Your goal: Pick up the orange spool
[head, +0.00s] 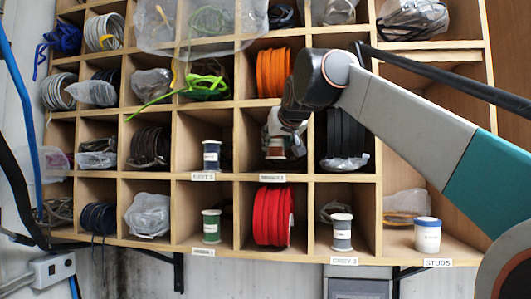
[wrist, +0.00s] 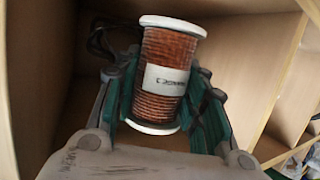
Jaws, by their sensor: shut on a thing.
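The orange spool (wrist: 165,75) has copper-orange winding, white end flanges and a white label. In the wrist view it stands between the fingers of my gripper (wrist: 170,112), which are shut on its sides. In the head view my gripper (head: 276,140) is inside a middle-row compartment, and only the lower part of the spool (head: 275,153) shows beneath it. The spool is slightly tilted in the wrist view. I cannot tell whether its base touches the shelf.
Wooden dividers stand close on both sides of my gripper. A blue spool (head: 211,155) is in the compartment to the left, a black coil (head: 344,138) to the right. Below are a red coil (head: 273,215), a green spool (head: 211,226), a grey spool (head: 341,232) and a white tub (head: 428,235).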

